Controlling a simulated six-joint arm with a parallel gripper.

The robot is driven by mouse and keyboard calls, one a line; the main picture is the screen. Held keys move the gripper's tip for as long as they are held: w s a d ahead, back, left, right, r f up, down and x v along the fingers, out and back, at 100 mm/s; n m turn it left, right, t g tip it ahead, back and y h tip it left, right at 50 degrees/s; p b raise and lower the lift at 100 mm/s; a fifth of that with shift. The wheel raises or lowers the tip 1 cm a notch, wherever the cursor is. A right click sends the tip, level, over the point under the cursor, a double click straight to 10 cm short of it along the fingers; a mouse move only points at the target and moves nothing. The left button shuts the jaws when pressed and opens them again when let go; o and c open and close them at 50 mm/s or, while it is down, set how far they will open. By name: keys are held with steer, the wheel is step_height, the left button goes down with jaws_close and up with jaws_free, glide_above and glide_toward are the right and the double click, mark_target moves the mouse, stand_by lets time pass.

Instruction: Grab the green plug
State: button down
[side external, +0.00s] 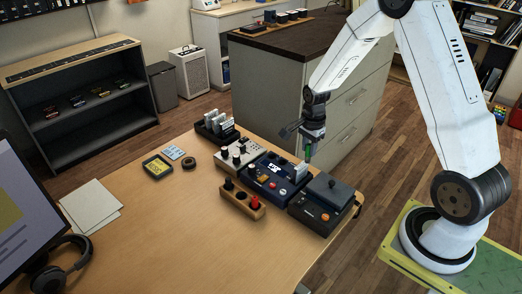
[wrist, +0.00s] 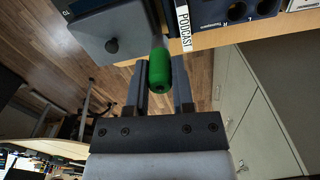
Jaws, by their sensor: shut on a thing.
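The green plug (wrist: 159,70) is between the two fingers of my gripper (wrist: 160,88) in the wrist view. My gripper is shut on it. In the side external view, the plug (side external: 308,149) shows as a small green piece under my gripper (side external: 310,138). It is held above the table's far right edge, behind the dark blue device. The plug's far end is partly hidden in the wrist view.
A wooden holder (side external: 238,203) with black and red plugs stands on the table (side external: 150,240). A dark blue device (side external: 270,184), a light mixer (side external: 236,155) and a dark lidded box (side external: 312,215) stand close by. The left table middle is clear.

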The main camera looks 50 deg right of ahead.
steer(key=shift+s+a+r, duration=0.1)
steer(key=shift+s+r, duration=0.1)
steer(key=shift+s, duration=0.2)
